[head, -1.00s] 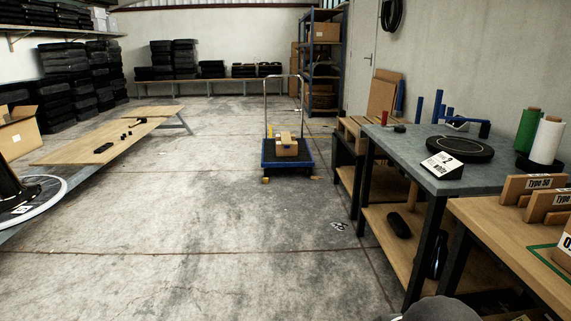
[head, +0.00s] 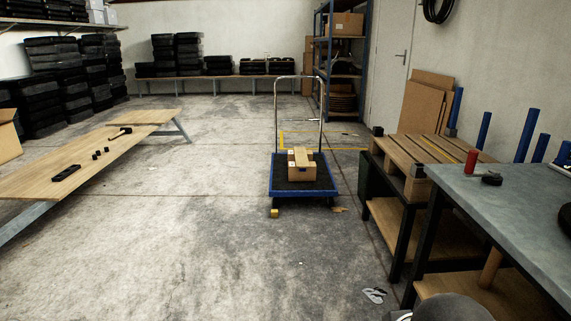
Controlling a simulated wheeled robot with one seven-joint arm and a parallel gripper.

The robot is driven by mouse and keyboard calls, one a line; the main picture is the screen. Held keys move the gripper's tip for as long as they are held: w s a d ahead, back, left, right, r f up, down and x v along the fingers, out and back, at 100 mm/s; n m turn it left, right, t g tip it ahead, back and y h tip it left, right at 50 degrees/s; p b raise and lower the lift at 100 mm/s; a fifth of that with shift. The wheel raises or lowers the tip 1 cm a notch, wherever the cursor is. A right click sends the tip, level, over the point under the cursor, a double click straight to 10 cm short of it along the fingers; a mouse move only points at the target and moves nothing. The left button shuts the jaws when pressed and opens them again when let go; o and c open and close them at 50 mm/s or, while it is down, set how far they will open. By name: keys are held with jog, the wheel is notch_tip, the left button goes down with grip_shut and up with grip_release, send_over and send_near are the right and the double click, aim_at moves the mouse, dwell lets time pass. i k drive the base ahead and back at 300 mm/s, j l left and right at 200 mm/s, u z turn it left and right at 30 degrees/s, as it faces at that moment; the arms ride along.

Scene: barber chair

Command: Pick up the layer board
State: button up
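Flat brown boards (head: 425,105) lean upright against the right wall, just behind a wooden pallet; one of them may be the layer board, but I cannot tell for sure. They look like thin cardboard or fibre sheets, one overlapping another, with nothing gripping them. Their lower edges are partly hidden behind the pallet. My gripper is not in view. A grey rounded part at the bottom edge looks like part of my own arm.
A slatted wooden pallet (head: 428,150) lies on a low bench at right. A grey-topped workbench (head: 510,193) stands nearer. A blue trolley (head: 303,190) carries a cardboard box (head: 302,170). A long wooden table (head: 60,165) is at left.

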aim_at(301, 155)
jog(key=i, duration=2.25)
jog(key=i+l+u, duration=0.1)
jog(key=i, duration=1)
jog(key=i+l, duration=0.1)
jog(key=i, duration=1.05)
jog(key=i+u, duration=0.45)
jog(key=k+l, duration=0.05)
jog(key=k, duration=0.05)
